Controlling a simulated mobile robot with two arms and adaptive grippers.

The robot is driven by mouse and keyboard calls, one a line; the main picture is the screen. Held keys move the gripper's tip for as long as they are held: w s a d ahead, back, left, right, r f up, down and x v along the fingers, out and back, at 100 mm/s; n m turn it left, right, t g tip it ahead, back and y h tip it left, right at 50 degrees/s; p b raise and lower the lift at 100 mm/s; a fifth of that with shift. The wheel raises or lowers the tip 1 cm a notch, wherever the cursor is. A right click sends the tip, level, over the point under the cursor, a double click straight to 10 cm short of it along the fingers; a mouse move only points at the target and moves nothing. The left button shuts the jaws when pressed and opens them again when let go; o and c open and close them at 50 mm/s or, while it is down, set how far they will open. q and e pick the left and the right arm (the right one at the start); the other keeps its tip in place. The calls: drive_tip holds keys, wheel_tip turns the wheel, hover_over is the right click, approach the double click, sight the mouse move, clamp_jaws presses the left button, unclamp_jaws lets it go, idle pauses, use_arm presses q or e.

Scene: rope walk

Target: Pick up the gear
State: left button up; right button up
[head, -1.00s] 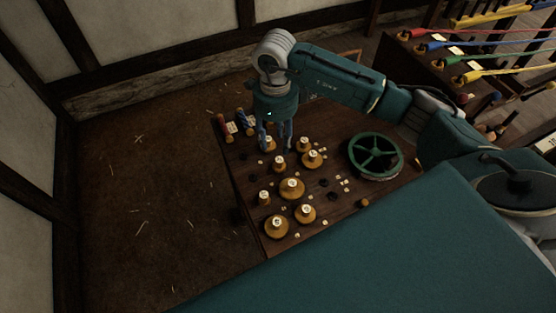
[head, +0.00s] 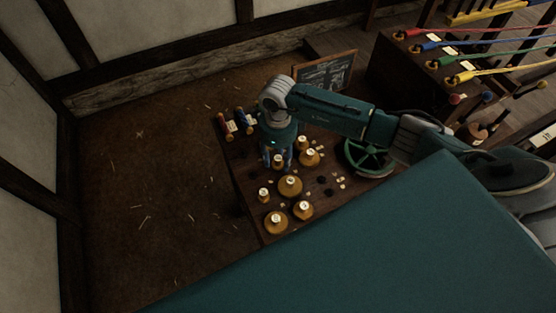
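Several small brass-coloured gears with pale labelled tops stand on a dark wooden table (head: 246,188). My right gripper (head: 278,163) points down at the table's far left part. Its two fingers look apart, one on either side of a small gear (head: 278,160); I cannot tell whether they touch it. Other gears stand nearby: one to the right (head: 309,157), a wider one in front (head: 290,186), and more toward the near edge (head: 276,222). The gripper hides the table behind it. My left gripper is not in view.
A green spoked wheel (head: 352,150) lies on the right of the table, partly behind my arm. A framed board (head: 327,72) stands behind.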

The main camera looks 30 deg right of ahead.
drive_tip(key=c, duration=0.8)
drive_tip(key=shift+r, duration=0.1)
wheel_tip(320, 180, up, 19)
drive_tip(key=b, duration=0.5)
wheel_tip(320, 180, up, 5)
drive_tip(key=p, duration=0.2)
hover_over(278, 157)
drive_tip(key=shift+s, duration=0.1)
